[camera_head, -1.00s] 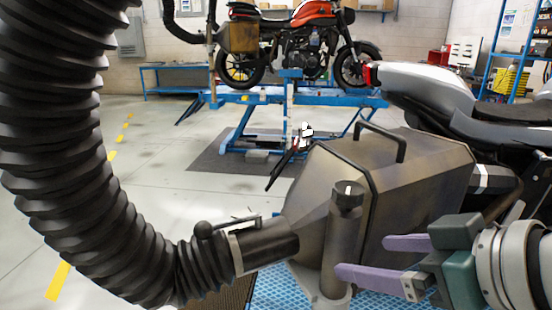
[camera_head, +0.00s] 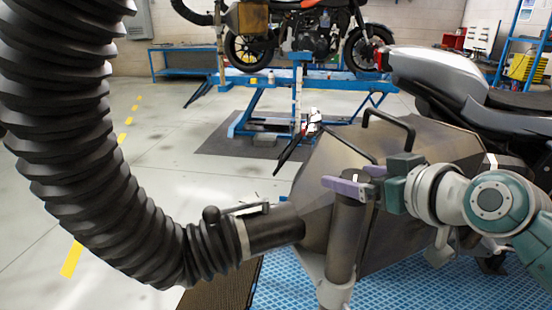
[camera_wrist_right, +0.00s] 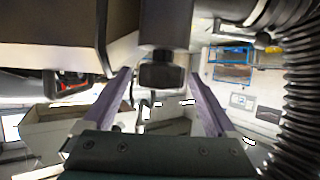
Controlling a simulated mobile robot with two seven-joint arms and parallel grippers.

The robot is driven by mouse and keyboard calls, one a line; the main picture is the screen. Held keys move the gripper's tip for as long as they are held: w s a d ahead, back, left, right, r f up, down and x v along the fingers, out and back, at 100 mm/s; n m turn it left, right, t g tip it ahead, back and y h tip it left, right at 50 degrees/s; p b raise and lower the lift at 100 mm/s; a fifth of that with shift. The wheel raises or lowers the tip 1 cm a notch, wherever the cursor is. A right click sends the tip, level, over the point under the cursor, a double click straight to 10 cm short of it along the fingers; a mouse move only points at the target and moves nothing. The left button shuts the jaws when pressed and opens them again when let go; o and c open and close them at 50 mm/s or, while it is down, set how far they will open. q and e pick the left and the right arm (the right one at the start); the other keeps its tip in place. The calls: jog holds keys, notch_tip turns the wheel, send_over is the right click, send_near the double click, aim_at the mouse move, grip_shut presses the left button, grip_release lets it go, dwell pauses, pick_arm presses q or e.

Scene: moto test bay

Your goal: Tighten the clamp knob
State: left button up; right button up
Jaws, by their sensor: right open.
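The dark clamp knob (camera_head: 354,177) sits on top of an upright grey post (camera_head: 345,240) in front of a metal box. A purple finger hides much of it in the head view. My right gripper (camera_head: 346,179) reaches in from the right at the knob's height. In the right wrist view the knob (camera_wrist_right: 161,74) stands between the two spread fingers of my right gripper (camera_wrist_right: 161,78), with a gap on each side. The gripper is open, and no contact shows. My left gripper is out of view.
The metal box (camera_head: 410,215) with a black handle is close behind the post. A thick ribbed hose (camera_head: 75,170) fills the left and ends in a black pipe (camera_head: 275,230) beside the post. A motorcycle (camera_head: 470,85) stands at the right. Open floor (camera_head: 180,190) lies behind.

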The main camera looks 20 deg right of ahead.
jog(key=shift+w, duration=0.1)
jog(key=shift+c, duration=0.4)
jog(key=shift+c, duration=0.7)
jog(key=c, duration=1.1)
jog(key=shift+r+m+h+p, duration=0.15)
jog(key=shift+m+h+p, duration=0.2)
jog(key=shift+p, duration=0.45)
jog(key=shift+c, duration=0.2)
jog(key=shift+m+h+p, duration=0.25)
jog(key=shift+h+p, duration=0.1)
jog(key=shift+f, duration=0.2)
